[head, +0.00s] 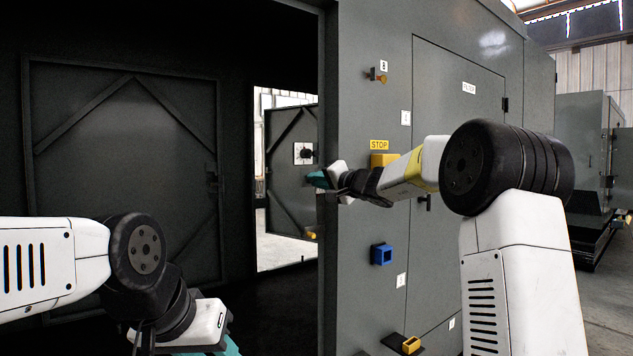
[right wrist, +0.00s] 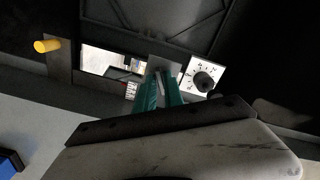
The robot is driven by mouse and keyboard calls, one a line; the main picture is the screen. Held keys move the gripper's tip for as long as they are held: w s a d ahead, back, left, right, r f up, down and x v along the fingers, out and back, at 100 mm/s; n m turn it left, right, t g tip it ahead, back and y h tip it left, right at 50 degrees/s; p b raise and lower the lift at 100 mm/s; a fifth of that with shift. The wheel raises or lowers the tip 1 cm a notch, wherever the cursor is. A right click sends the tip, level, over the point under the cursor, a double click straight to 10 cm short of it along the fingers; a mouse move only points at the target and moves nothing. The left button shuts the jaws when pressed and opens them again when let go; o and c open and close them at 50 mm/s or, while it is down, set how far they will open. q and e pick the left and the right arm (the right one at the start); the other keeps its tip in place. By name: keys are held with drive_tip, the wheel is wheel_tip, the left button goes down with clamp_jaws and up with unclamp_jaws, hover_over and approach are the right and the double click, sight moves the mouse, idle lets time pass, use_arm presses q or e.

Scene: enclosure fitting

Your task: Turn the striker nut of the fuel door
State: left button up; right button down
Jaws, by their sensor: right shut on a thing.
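My right gripper (head: 316,180) reaches past the front edge of the grey enclosure wall. In the right wrist view its teal fingers (right wrist: 159,88) are close together by a small grey plate (right wrist: 163,66). They are shut on a small part, taken as the striker nut, mostly hidden between the fingertips. Behind, a dark braced door (head: 290,165) stands in the opening. A white dial plate (right wrist: 206,76) with a black knob is right of the fingers in the wrist view. My left gripper (head: 228,345) is low at the bottom left; its fingers are mostly hidden.
The enclosure wall (head: 365,220) carries a yellow STOP box (head: 383,159), a blue square socket (head: 381,254) and a small red-and-yellow knob (head: 379,76). A yellow-ended part (head: 411,345) juts out low down. A large dark braced panel (head: 125,170) stands at the left.

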drive_tip(key=shift+f, duration=0.15)
drive_tip(key=c, duration=1.5)
unclamp_jaws()
drive_tip(key=shift+s, duration=0.1)
drive_tip(key=v, duration=0.7)
drive_tip(key=shift+s+d, duration=0.2)
drive_tip(key=shift+d, duration=0.05)
drive_tip(key=shift+s, duration=0.1)
